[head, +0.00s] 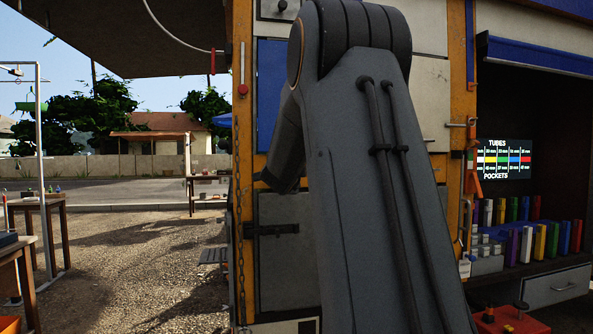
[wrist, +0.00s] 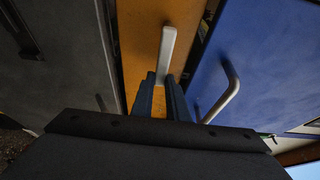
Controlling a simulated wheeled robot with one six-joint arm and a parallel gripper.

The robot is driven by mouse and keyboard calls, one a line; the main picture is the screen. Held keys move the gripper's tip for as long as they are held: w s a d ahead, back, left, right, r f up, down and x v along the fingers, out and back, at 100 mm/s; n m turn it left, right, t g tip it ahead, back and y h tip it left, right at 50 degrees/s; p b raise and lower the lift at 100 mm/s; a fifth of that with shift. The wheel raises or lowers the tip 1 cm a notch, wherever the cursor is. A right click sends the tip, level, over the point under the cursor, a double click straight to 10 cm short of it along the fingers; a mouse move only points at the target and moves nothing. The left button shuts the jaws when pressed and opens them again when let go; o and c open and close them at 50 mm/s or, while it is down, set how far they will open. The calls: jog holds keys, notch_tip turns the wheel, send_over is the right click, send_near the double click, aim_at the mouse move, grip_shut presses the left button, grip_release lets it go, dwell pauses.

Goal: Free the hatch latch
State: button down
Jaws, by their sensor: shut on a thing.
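In the wrist view a light grey bar, which looks like the hatch latch (wrist: 167,48), stands out against an orange post (wrist: 142,35). My gripper (wrist: 160,83) is shut on the near end of this bar, with one dark finger on each side. The far end of the bar sticks out beyond the fingertips. A blue panel (wrist: 270,70) with a curved grey handle (wrist: 227,92) is to the right of the fingers. In the head view my arm hides the gripper and the latch.
The truck's orange post (head: 243,150) and grey lower panel (head: 285,215) show beside my arm. A raised dark flap (head: 130,35) overhangs the upper left. On the right is an open bay with coloured tubes (head: 540,240) and a screen (head: 503,159). Open gravel (head: 130,260) lies left.

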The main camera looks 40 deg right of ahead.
jog(key=shift+f, duration=0.1)
dwell(0.3)
jog(key=c, duration=1.7)
grip_release()
jog(key=b+v, duration=0.1)
jog(key=v, duration=0.7)
jog(key=shift+d, duration=0.1)
